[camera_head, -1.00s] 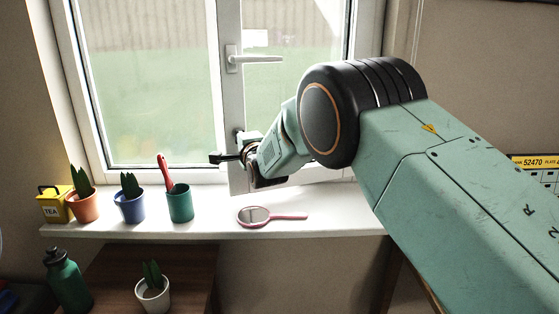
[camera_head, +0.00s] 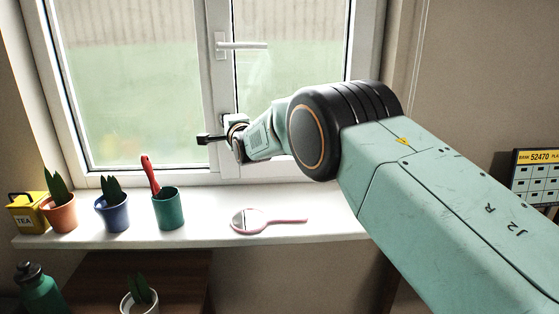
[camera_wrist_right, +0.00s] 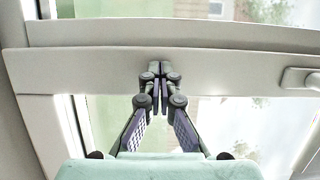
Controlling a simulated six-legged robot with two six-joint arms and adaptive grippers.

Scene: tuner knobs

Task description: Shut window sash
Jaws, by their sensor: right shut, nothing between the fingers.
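The window sash (camera_head: 219,97) is the right-hand white-framed pane, with a lever handle (camera_head: 240,46) pointing right. It looks close to flush with the frame; I cannot tell whether a small gap remains. My right gripper (camera_head: 204,139) is shut and empty at the lower part of the sash's left upright. In the wrist view the closed fingertips (camera_wrist_right: 160,73) are in front of the white upright (camera_wrist_right: 225,72), with the handle (camera_wrist_right: 301,78) at the right. I cannot tell whether they touch it. My left gripper is out of view.
On the sill (camera_head: 190,233) stand a yellow tea tin (camera_head: 27,214), an orange plant pot (camera_head: 61,216), a blue pot (camera_head: 114,215) and a green cup (camera_head: 169,208) with a red-handled tool. A pink hand mirror (camera_head: 262,220) lies below my right gripper.

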